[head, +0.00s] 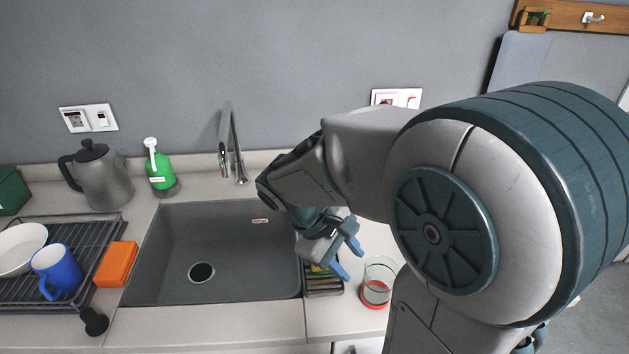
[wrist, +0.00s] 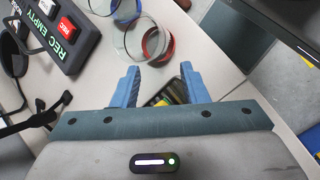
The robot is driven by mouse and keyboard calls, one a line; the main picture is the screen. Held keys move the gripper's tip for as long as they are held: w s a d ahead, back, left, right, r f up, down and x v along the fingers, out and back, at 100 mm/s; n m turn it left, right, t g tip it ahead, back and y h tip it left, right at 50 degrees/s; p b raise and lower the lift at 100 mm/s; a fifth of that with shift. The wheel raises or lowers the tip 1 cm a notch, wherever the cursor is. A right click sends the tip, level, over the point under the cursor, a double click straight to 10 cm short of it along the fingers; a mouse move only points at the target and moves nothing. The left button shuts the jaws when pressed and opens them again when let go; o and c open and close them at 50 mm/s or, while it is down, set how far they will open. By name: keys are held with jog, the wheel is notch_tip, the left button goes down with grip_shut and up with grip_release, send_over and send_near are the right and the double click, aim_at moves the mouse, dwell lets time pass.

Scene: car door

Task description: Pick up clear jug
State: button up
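The clear jug (head: 379,275) stands on the counter to the right of the sink, a see-through round vessel with red near its bottom. In the wrist view the clear jug (wrist: 143,38) shows as a round rim with red at its side, beyond the fingertips. My gripper (head: 349,260) has blue fingers and is to the left of the jug, over the counter by the sink's right edge. The fingers are apart with nothing held between them, as the wrist view of my gripper (wrist: 159,70) also shows. My arm covers the counter right of the jug in the head view.
A small caddy (head: 322,280) sits under my gripper by the sink (head: 230,245). A faucet (head: 233,150) stands behind. Kettle (head: 100,178), green bottle (head: 158,170), orange sponge (head: 116,263) and dish rack (head: 90,240) are left. A black device (wrist: 60,32) shows in the wrist view.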

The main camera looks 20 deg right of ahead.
jog(key=w+n+h, duration=0.2)
jog(key=w+f+n+h, duration=0.1)
jog(key=w+n+h, duration=0.1)
jog(key=w, duration=0.1)
jog(key=w+n+h, duration=0.2)
jog(key=w, duration=0.1)
jog(key=shift+a+f+h+p, duration=0.15)
jog(key=shift+f+h+p, duration=0.15)
jog(key=shift+f, duration=0.1)
jog(key=w+a+f+n+t+h, duration=0.3)
jog(key=w+a+n+t+h, duration=0.2)
jog(key=w+n, duration=0.25)
jog(key=shift+m, duration=0.25)
jog(key=w+d+p, duration=0.1)
jog(key=d, duration=0.3)
jog(key=w+d+p, duration=0.1)
jog(key=d, duration=0.3)
jog(key=w+d+p, duration=0.1)
jog(key=d+p, duration=0.1)
jog(key=d, duration=0.3)
jog(key=shift+w, duration=0.1)
grip_shut()
